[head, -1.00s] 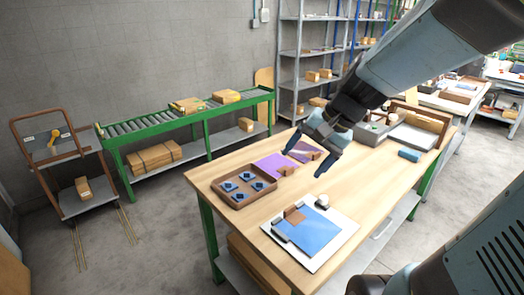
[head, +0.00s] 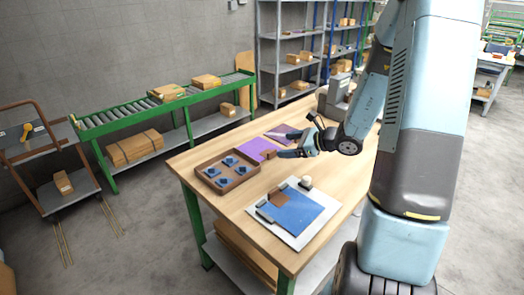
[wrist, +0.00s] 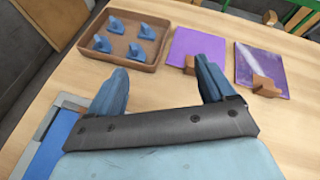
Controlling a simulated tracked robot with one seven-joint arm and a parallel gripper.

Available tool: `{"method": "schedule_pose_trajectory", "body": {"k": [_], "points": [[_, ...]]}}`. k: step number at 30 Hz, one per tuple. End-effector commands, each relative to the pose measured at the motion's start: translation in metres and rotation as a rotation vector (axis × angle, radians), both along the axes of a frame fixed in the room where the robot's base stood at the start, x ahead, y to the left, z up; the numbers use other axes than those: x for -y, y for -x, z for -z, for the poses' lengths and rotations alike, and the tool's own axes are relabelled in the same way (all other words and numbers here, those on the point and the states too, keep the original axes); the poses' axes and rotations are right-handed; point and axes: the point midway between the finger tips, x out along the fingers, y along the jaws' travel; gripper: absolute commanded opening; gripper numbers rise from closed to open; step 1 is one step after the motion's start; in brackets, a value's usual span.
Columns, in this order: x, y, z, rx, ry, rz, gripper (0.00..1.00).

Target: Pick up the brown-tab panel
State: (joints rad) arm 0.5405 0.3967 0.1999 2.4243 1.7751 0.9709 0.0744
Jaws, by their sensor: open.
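A purple panel (head: 255,147) with a brown tab (head: 269,154) lies flat on the table; it shows in the wrist view (wrist: 197,47). A second, darker purple panel (wrist: 262,70) with a brown tab (wrist: 266,87) lies to its right, partly behind my gripper in the head view. A blue panel (head: 300,213) with a brown patch (head: 280,198) lies on a white board (head: 310,240). My gripper (head: 274,146) is open; nothing shows between its fingers. In the wrist view its fingers (wrist: 157,80) point towards the panels, the right one close to the first panel's tab.
A brown tray (head: 203,173) holding several blue pieces (wrist: 116,26) sits left of the purple panels. A pale round knob (head: 306,182) stands at the white board's far edge. Bare wood lies between tray and board. A green-framed roller conveyor (head: 160,115) runs behind.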

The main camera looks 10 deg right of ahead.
Motion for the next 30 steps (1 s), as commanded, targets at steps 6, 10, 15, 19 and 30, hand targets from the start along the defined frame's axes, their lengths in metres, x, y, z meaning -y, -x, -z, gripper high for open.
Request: {"method": "schedule_pose_trajectory", "body": {"k": [6,10,15,19,30], "points": [[0.040,-0.020,0.046,-0.090,-0.145,0.233,0.83],[0.053,-0.025,0.061,-0.118,-0.188,0.311,0.83],[0.056,-0.031,0.070,-0.130,-0.208,0.344,0.83],[0.045,-0.046,0.078,-0.130,-0.209,0.343,0.83],[0.018,-0.088,0.098,-0.128,-0.207,0.344,0.83]]}}
